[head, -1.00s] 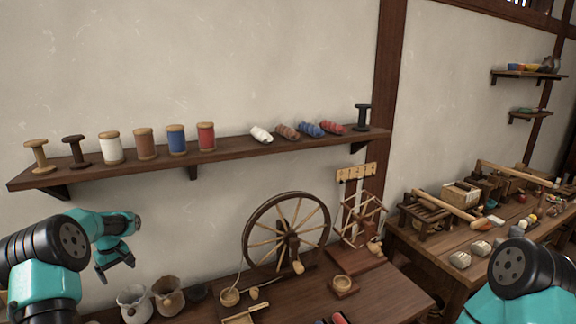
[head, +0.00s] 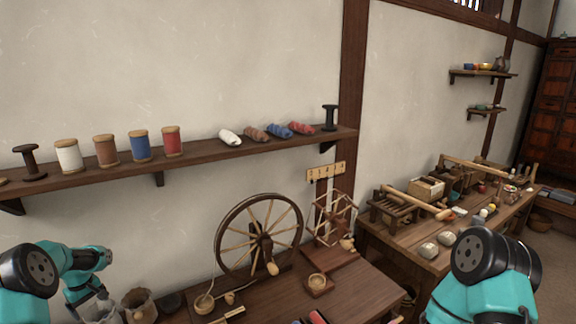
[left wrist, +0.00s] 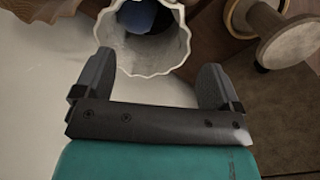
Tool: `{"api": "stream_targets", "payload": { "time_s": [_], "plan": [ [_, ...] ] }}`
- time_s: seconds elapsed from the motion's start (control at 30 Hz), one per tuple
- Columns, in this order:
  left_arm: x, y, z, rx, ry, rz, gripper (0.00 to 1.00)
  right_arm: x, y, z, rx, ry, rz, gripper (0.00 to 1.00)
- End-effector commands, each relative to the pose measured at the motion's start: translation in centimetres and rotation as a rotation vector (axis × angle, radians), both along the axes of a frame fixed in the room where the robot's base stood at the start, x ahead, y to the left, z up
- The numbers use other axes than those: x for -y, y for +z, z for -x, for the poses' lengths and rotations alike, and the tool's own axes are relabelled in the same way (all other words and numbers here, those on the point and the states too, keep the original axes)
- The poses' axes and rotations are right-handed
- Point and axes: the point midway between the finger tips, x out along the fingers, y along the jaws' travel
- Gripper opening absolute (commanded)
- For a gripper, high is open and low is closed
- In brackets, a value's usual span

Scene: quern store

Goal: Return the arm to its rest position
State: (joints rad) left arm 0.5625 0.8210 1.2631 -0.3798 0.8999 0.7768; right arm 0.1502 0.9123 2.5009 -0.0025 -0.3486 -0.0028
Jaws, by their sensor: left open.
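My left arm comes in from the left in the head view. Its gripper (head: 88,302) hangs down at the lower left, by a pale open sack (head: 104,316). In the left wrist view the two fingers of my left gripper (left wrist: 157,66) stand wide apart with nothing between them. A pale container with a wavy rim (left wrist: 146,62) shows beyond the fingers, with something bluish inside. I cannot tell whether the fingers touch it. A link of my right arm shows at the lower right of the head view; its gripper is out of view.
A wall shelf (head: 190,160) with spools and yarn runs above my left arm. A spinning wheel (head: 258,236) stands on the table (head: 365,296). A side bench (head: 400,238) with tools stands at right. A wooden spool (left wrist: 290,40) shows in the wrist view.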

Motion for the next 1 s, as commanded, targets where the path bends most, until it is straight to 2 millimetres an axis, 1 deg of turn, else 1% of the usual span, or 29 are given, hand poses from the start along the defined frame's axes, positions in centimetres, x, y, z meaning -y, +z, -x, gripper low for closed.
{"api": "stream_targets", "payload": {
  "time_s": [0.17, 0.37, 1.0],
  "plan": [
    [0.0, 0.6, 0.0, 0.001, 0.000, 0.000, 0.90, 0.0, 0.0, 0.0, 0.000, 0.000, 0.000, 0.43],
    [0.0, 2.6, 0.0, 0.002, 0.000, -0.001, 0.90, 0.0, 0.0, 0.0, 0.000, 0.000, 0.000, 0.43],
    [0.0, 12.4, 0.0, 0.003, 0.000, -0.002, 0.90, 0.0, 0.0, 0.0, 0.000, 0.000, 0.000, 0.43]
  ]
}}
